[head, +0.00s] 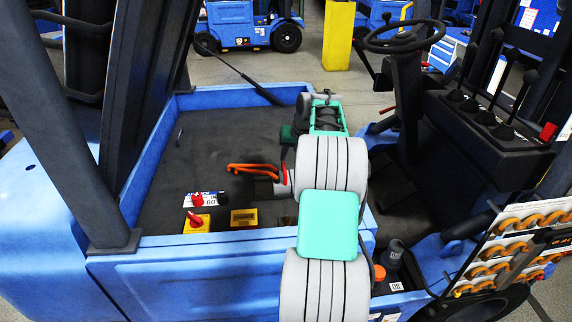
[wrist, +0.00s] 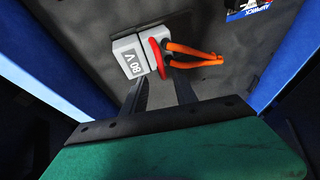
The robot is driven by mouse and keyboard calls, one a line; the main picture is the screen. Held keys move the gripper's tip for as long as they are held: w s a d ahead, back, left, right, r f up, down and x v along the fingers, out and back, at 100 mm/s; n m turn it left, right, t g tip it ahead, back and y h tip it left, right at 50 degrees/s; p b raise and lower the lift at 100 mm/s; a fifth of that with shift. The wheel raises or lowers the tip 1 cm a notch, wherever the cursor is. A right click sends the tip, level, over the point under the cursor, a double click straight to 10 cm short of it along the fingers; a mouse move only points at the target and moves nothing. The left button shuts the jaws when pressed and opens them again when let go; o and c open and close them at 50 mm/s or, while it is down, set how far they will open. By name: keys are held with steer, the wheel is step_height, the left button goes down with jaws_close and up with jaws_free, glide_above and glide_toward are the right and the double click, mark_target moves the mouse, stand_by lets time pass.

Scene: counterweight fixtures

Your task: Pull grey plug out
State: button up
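A grey block marked "80 V" (wrist: 130,57) lies against a second grey block (wrist: 153,48) with a red edge and orange handles (wrist: 192,54). They look like a mated connector pair; I cannot tell which half is the grey plug. My gripper (wrist: 156,80) is open, its two dark fingers apart and pointing at the pair from below in the wrist view. The right fingertip is close to the red edge; contact cannot be told. In the head view the orange handles (head: 252,168) show left of my arm, which hides most of the connector and my gripper.
The connector sits in a dark-floored bay with blue walls (head: 190,245). A steering wheel and levers (head: 490,100) stand at right. The bay floor at left is clear.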

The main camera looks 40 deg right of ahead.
mark_target(285, 168)
steer(key=p+x, duration=0.1)
steer(key=x, duration=0.5)
steer(key=shift+w+a+f, duration=0.1)
steer(key=shift+w+f, duration=0.1)
steer(key=shift+f, duration=0.1)
jaws_close()
stand_by(1.0)
